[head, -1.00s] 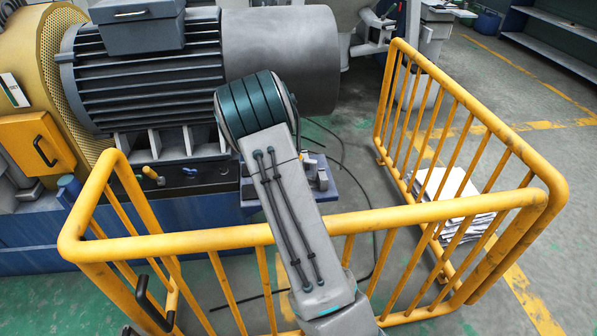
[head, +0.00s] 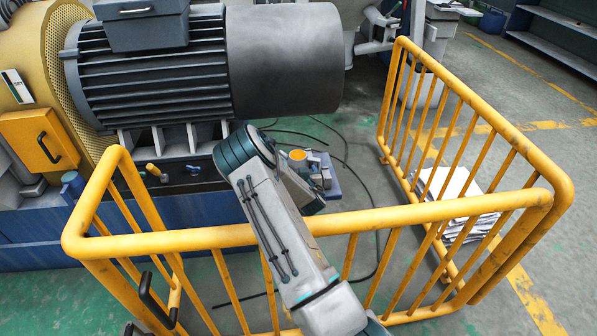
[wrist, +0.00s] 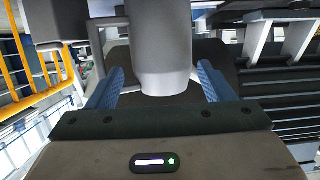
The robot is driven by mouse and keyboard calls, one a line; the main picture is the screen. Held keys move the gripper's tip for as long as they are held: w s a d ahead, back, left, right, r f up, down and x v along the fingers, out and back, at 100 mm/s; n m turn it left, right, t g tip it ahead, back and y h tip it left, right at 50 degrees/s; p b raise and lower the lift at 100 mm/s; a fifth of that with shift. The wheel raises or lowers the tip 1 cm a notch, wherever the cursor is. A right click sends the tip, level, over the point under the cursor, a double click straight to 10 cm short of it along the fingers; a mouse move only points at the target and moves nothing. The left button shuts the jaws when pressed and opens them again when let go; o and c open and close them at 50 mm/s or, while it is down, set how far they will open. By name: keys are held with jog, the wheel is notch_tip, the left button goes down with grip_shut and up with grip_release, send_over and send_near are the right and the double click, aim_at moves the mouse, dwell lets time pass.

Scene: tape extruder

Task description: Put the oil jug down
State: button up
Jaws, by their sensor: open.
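My gripper (wrist: 162,74) shows in the wrist view with its two blue fingers spread apart. A smooth grey body, probably the oil jug (wrist: 164,45), stands between and beyond the fingers; I cannot tell whether either finger touches it. In the head view, a small grey object with a round orange top (head: 298,155) shows just right of my arm, over a blue platform behind the yellow railing. It may be the same jug. My arm hides part of it, and my fingertips cannot be made out there.
The yellow railing (head: 330,226) runs across the front and right, with my arm reaching over it. A large finned motor (head: 155,75) stands close behind at the left. Papers (head: 455,200) lie on the floor at right. A dark cable crosses the floor.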

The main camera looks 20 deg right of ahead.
jog(key=shift+b+x, duration=0.3)
jog(key=shift+x, duration=2.9)
jog(key=shift+w+a+r, duration=0.1)
jog(key=shift+r, duration=0.05)
jog(key=c, duration=1.2)
